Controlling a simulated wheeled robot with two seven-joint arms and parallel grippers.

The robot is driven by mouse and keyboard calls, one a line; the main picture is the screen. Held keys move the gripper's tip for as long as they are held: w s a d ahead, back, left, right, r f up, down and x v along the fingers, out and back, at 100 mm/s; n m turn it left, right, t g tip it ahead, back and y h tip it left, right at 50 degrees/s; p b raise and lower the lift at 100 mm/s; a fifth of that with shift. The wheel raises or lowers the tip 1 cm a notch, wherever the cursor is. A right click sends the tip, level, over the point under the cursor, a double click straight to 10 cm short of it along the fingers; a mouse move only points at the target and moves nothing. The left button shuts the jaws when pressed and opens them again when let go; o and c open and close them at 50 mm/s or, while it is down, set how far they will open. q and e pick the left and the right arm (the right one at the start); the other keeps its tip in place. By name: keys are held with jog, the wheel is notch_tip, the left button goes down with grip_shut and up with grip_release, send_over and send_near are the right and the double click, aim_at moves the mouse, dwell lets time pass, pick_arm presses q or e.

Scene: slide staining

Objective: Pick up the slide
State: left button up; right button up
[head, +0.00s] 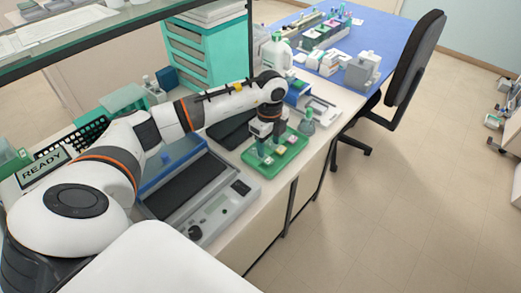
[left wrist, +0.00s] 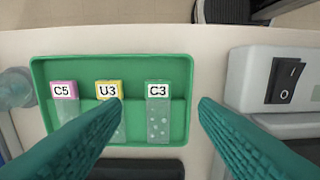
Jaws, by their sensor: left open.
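The green tray (head: 270,172) sits on the bench under my left gripper (head: 264,146) in the head view. In the left wrist view the same tray (left wrist: 40,125) holds three glass slides side by side. They are a pink-ended slide marked C5 (left wrist: 63,90), a yellow-ended slide marked U3 (left wrist: 108,90) and a green-ended slide marked C3 (left wrist: 158,122). My left gripper (left wrist: 161,103) is open and empty, its teal fingers either side of C3 in the picture. The left finger covers the lower parts of C5 and U3. My right gripper is not in view.
A grey device with a black rocker switch (left wrist: 284,80) stands right of the tray in the wrist view. A green-capped bottle (head: 307,124) stands close to the tray in the head view. A grey device with a knob (head: 197,232) lies nearer. The bench edge runs close by.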

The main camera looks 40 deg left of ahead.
aim_at(269, 160)
pick_arm(q)
jog(key=shift+w+f, duration=0.15)
jog(key=shift+f, duration=0.25)
notch_tip(269, 160, down, 4)
jog(key=shift+d+f+p, duration=0.1)
jog(key=shift+d+p, duration=0.05)
jog(key=shift+p, duration=1)
jog(key=shift+f, duration=0.5)
jog(key=shift+c, duration=0.2)
jog(key=shift+r, duration=0.1)
jog(key=c, duration=1)
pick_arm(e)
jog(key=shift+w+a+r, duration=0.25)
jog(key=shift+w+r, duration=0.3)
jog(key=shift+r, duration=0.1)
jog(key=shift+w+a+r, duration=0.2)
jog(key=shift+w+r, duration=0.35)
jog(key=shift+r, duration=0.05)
